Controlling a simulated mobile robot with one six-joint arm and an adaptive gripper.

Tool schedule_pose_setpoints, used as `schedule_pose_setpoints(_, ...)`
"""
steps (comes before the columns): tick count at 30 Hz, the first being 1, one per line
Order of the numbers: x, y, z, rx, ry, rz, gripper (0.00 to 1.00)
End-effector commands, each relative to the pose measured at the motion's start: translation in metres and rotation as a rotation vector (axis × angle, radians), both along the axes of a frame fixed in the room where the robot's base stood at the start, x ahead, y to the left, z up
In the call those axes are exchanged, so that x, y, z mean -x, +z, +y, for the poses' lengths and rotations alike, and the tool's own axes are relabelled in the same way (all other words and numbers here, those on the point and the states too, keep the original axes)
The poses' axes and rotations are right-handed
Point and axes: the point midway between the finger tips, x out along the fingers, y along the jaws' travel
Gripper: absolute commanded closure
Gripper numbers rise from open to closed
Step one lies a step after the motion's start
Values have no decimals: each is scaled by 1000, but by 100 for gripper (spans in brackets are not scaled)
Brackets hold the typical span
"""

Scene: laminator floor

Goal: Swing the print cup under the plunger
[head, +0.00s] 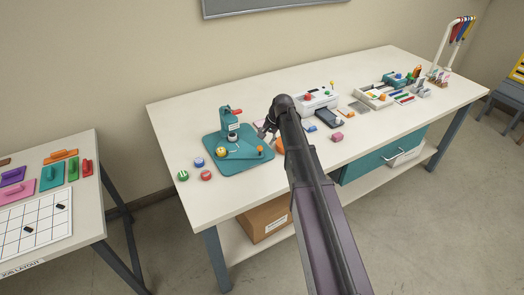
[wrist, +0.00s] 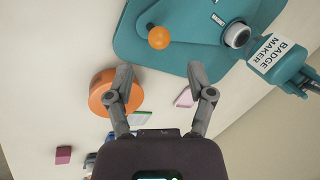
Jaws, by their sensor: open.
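The teal badge maker (head: 244,156) stands on the bench, with an upright press and a red handle (head: 237,111) at its back. A yellowish round piece (head: 221,151) shows at the plate's left in the head view. An orange knob (wrist: 158,38) stands on the plate. My gripper (wrist: 160,74) is open and empty, above the bench beside the plate, with the knob ahead of its fingertips. The plunger's underside is hidden.
An orange disc (wrist: 103,91) lies by my left finger in the wrist view. Small green, blue and red round pieces (head: 206,174) lie left of the plate. A pink block (head: 337,137), a white machine (head: 316,103) and trays stand farther right.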

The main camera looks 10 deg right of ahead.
Motion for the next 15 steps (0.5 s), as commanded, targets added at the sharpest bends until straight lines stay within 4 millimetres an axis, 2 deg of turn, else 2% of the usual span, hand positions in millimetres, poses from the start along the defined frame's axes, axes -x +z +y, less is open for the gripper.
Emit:
schedule_pose_setpoints(1, -1, -8, 2, 0, 1, 0, 30)
schedule_pose_setpoints(15, -10, -43, 12, 0, 0, 0, 30)
